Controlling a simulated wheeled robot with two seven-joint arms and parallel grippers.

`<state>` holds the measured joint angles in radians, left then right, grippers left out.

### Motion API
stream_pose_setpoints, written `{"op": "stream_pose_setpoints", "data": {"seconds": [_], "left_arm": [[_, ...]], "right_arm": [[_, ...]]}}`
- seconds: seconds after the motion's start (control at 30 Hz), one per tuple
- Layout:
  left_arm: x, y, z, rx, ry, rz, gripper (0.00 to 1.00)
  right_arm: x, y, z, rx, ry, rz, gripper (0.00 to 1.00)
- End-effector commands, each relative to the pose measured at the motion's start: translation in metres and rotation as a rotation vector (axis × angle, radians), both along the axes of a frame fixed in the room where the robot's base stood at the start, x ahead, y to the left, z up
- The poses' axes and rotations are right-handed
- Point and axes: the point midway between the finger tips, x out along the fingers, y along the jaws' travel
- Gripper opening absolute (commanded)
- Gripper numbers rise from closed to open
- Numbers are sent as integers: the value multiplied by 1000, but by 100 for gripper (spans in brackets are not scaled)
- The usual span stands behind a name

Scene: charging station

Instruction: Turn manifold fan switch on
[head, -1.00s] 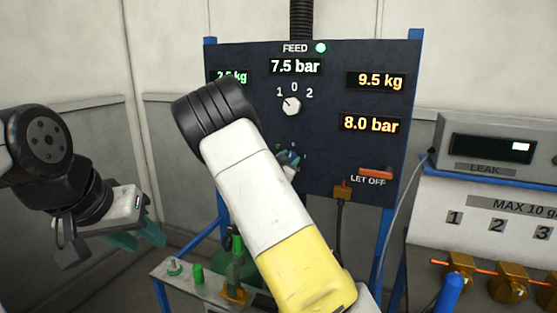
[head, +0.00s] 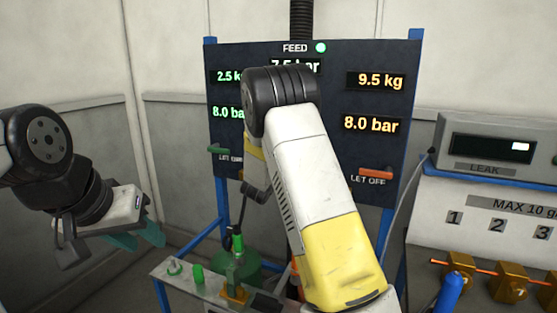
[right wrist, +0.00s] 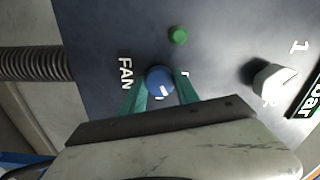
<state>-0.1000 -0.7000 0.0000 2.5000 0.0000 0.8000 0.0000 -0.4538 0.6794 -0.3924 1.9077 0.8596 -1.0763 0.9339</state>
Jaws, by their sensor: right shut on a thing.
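The blue fan switch (right wrist: 160,82) is a round knob with a white mark, beside the word FAN on the dark panel (right wrist: 205,55) in the right wrist view. The green fingers of my right gripper (right wrist: 161,90) stand on either side of the knob and are shut on it. In the head view my right forearm hides the knob and this gripper. My left gripper (head: 138,240) hangs at the left, its teal fingers apart and empty, away from the panel.
A white selector knob (right wrist: 275,80) and a green round lamp or button (right wrist: 178,35) are near the fan switch. A red lever (head: 376,173) and a green lever (head: 218,149) stick out of the panel. A leak tester (head: 490,140) stands at the right.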

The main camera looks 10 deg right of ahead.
Motion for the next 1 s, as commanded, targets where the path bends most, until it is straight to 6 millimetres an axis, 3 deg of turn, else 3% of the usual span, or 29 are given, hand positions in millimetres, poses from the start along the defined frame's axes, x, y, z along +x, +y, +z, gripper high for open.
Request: {"op": "stream_pose_setpoints", "data": {"seconds": [0.5, 1.0], "left_arm": [[0, 0, 0, 0, 0, 0, 36], [0, 0, 0, 0, 0, 0, 36]], "right_arm": [[0, -1, -1, 335, -224, -1, 0], [0, 0, -1, 434, -291, 0, 0]]}}
